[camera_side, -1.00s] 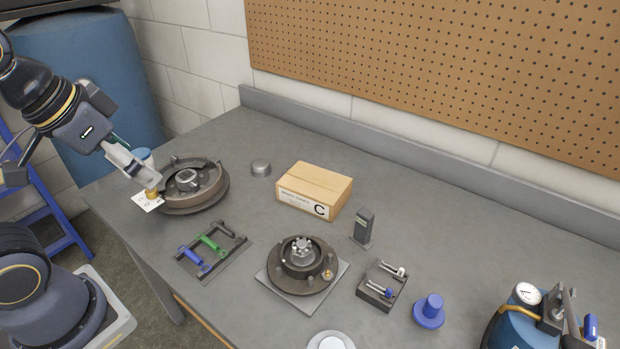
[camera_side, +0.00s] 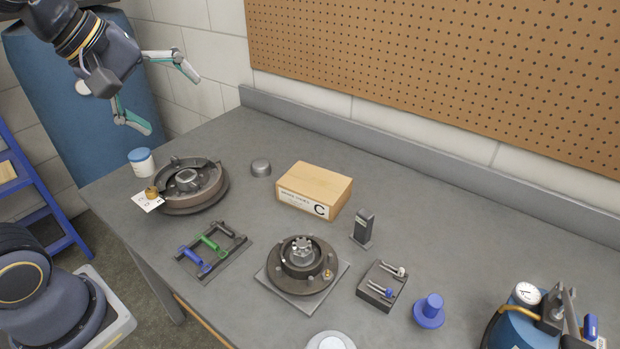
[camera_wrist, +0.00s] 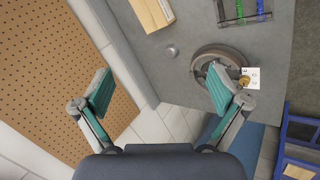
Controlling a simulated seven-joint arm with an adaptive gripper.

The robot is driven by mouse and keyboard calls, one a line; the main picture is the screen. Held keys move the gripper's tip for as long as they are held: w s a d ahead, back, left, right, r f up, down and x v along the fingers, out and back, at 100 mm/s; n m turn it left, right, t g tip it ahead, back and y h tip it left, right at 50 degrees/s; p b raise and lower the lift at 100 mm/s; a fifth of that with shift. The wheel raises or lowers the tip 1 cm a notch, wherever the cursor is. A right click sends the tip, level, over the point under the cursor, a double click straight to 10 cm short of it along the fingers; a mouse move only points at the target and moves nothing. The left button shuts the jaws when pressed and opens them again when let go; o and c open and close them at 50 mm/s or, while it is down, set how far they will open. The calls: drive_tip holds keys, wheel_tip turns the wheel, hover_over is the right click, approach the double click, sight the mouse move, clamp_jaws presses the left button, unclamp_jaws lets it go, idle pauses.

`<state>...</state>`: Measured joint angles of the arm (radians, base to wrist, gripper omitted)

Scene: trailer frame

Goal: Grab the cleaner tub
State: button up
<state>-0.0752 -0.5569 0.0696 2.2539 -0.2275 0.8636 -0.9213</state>
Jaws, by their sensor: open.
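My gripper (camera_side: 165,98) is open and empty, raised above the bench, up and to the right of the tub in the side view. Its two fingers are spread wide apart. In the wrist view my gripper (camera_wrist: 160,90) has nothing between its fingers. The tub cannot be made out there; the right finger covers part of that area near the drum.
A brass piece (camera_side: 152,193) on a white card lies in front of the tub. A grey puck (camera_side: 261,167), a cardboard box (camera_side: 313,190), a tool rack (camera_side: 212,250) and a hub (camera_side: 301,263) stand further right. A blue barrel (camera_side: 85,90) is behind the bench.

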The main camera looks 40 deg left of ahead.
drive_tip(key=w+a+n, duration=0.9)
drive_tip(key=n, duration=0.1)
drive_tip(key=n+g+y, duration=0.3)
drive_tip(key=n, duration=1.3)
hover_over(139, 153)
drive_tip(key=s+d, duration=0.2)
drive_tip(key=s, duration=0.3)
wheel_tip(139, 153, down, 20)
drive_tip(key=x, duration=1)
drive_tip(key=shift+d, duration=0.15)
drive_tip(key=shift+w+a+x, duration=0.15)
drive_tip(key=shift+x, duration=1.35)
drive_tip(key=shift+w+a+x, duration=0.1)
drive_tip(key=shift+x, duration=1.4)
drive_tip(key=shift+r, duration=0.2)
drive_tip(key=c, duration=1.4)
